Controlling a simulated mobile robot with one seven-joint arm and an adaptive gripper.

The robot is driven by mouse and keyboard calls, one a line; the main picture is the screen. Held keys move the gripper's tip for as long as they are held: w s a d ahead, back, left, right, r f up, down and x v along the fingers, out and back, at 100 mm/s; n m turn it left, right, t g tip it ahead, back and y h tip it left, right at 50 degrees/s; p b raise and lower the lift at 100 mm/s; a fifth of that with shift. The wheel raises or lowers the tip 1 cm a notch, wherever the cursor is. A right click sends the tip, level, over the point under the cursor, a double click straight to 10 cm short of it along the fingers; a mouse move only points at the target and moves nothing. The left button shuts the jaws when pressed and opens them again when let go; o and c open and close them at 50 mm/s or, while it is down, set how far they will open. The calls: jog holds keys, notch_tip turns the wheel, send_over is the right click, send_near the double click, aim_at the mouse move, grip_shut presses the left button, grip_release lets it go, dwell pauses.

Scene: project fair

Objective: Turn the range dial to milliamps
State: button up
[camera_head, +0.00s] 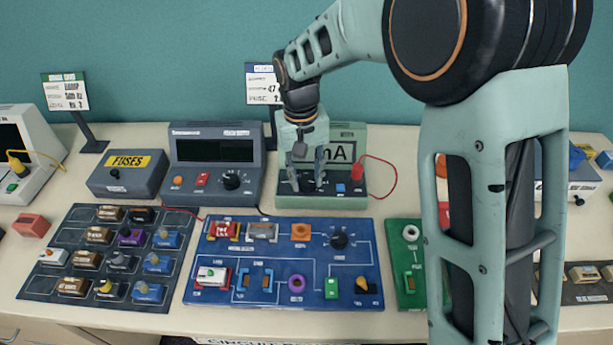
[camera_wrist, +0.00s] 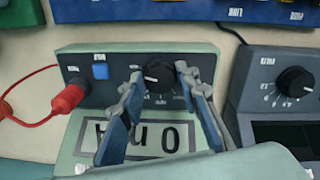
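The range dial (camera_wrist: 158,76) is a round black knob with a white mark on the front panel of a pale green meter (camera_head: 283,200). In the wrist view the mark points roughly left. The meter's display (camera_wrist: 175,138) appears upside down there and shows a 0 and an A, with part between hidden by a finger; in the head view "mA" seems to show. My gripper (camera_head: 307,187) is over the panel with its fingers apart. In the wrist view the fingertips of my gripper (camera_wrist: 160,74) stand on either side of the dial; I cannot tell if they touch it.
The meter also has a blue button (camera_head: 341,188) and a red plug (camera_head: 356,172) with a red cable. A blue circuit board (camera_head: 283,301) lies in front.

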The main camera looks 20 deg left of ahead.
aim_at(303, 182)
jog(key=o, duration=0.3)
notch_tip(303, 182, up, 12)
jog(key=shift+s+a, duration=0.2)
jog(key=shift+a, duration=0.1)
dwell(0.5)
